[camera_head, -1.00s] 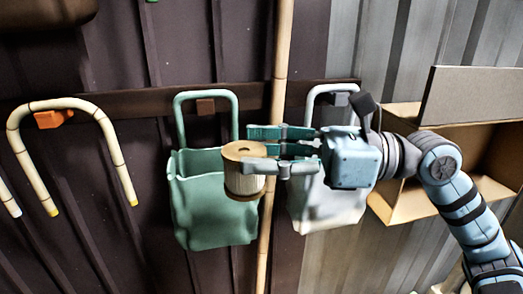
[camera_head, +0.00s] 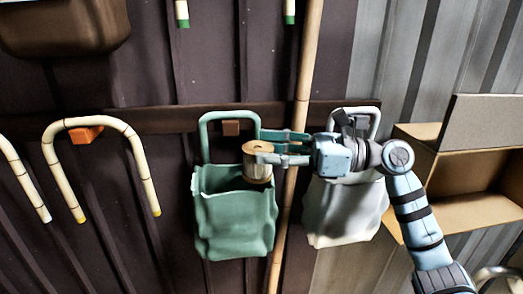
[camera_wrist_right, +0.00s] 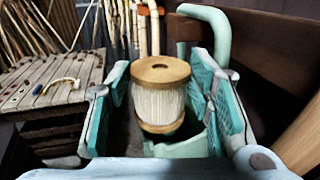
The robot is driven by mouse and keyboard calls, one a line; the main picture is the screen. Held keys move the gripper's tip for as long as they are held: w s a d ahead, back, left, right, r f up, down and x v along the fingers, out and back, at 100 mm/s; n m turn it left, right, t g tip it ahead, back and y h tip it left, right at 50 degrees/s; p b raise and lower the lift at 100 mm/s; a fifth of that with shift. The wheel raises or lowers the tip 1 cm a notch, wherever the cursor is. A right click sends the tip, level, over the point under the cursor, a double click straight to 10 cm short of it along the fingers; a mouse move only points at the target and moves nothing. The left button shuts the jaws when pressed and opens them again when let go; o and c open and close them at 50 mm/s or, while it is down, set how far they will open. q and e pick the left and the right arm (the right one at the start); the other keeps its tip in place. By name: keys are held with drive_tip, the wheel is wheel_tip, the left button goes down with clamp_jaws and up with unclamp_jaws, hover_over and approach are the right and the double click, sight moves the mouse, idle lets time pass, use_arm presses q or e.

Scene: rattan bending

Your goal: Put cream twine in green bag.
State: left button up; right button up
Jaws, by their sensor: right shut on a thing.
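The cream twine (camera_head: 257,167) is a spool with wooden ends; it also shows in the right wrist view (camera_wrist_right: 158,100). My right gripper (camera_head: 268,147) comes from the right and is shut on the spool, holding it upright. The green bag (camera_head: 236,222) hangs on the dark wall with its mouth open. The spool is at the right part of the bag's mouth, its lower end near the rim. I cannot tell how far it dips inside. In the right wrist view, part of the green bag (camera_wrist_right: 187,148) shows below the spool. My left gripper is not in view.
A white bag (camera_head: 343,213) hangs to the right, behind my right arm. A bamboo pole (camera_head: 300,95) stands between the bags. A cardboard box (camera_head: 470,207) is at the far right. Bent rattan canes (camera_head: 63,185) hang at the left.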

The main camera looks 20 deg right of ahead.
drive_tip(key=shift+w+a+f, duration=0.1)
drive_tip(key=shift+w, duration=0.45)
drive_tip(key=o, duration=1.3)
drive_tip(key=shift+s, duration=0.1)
drive_tip(key=shift+c, duration=0.2)
drive_tip(key=v, duration=0.8)
drive_tip(key=shift+a, duration=0.25)
